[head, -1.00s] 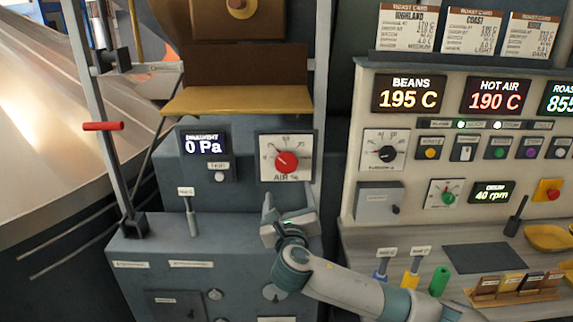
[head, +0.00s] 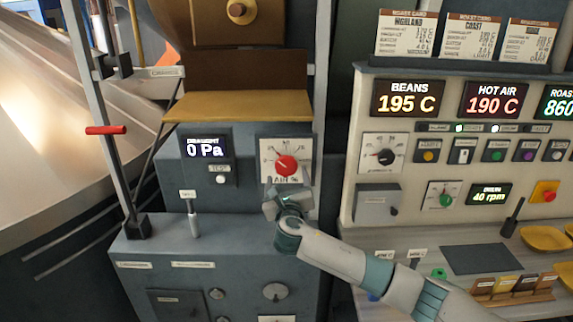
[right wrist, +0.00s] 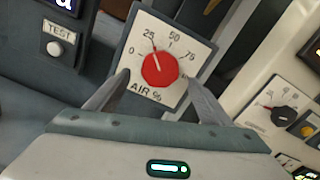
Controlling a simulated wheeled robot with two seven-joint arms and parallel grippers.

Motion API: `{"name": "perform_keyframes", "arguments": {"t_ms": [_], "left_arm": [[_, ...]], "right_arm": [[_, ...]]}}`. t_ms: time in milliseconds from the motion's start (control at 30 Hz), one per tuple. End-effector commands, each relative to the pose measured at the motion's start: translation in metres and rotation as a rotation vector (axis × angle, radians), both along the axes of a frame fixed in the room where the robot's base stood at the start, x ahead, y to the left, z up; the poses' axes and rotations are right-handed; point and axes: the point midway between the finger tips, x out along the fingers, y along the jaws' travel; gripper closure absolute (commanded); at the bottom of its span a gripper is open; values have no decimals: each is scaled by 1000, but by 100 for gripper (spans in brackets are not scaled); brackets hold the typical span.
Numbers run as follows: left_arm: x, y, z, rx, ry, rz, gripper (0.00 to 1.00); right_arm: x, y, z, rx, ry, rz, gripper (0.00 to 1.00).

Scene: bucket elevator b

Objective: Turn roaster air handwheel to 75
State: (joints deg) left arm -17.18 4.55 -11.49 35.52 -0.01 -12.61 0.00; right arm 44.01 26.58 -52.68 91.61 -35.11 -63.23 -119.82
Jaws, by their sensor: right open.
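The roaster air handwheel is a red round knob (head: 286,166) on a white square dial plate marked AIR % (head: 264,150). It also shows in the right wrist view (right wrist: 159,69), with marks 0, 25, 50 and 75; its white pointer line aims near 25. My right gripper (head: 278,194) is just below the dial in the head view. In the right wrist view its two fingers (right wrist: 158,84) are spread apart, one on each side of the dial's lower part, with the knob ahead between them. They do not appear to grip it. My left gripper is not in view.
Left of the dial is a display reading 0 Pa (head: 206,148) with a TEST button (head: 220,179) below. A small upright lever (head: 192,219) stands on the grey ledge. A yellow shelf (head: 238,106) juts out above the dial. The control panel (head: 352,170) stands to the right.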

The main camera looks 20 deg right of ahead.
Motion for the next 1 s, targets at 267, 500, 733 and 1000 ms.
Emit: {"name": "perform_keyframes", "arguments": {"t_ms": [267,500,733,1000], "left_arm": [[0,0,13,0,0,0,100],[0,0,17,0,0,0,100],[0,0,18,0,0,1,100],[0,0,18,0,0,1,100]], "right_arm": [[37,-11,2,-2,1,-2,26],[59,-16,0,-1,1,-1,26],[66,-18,0,-1,1,1,26],[66,-18,0,0,0,1,26]]}}
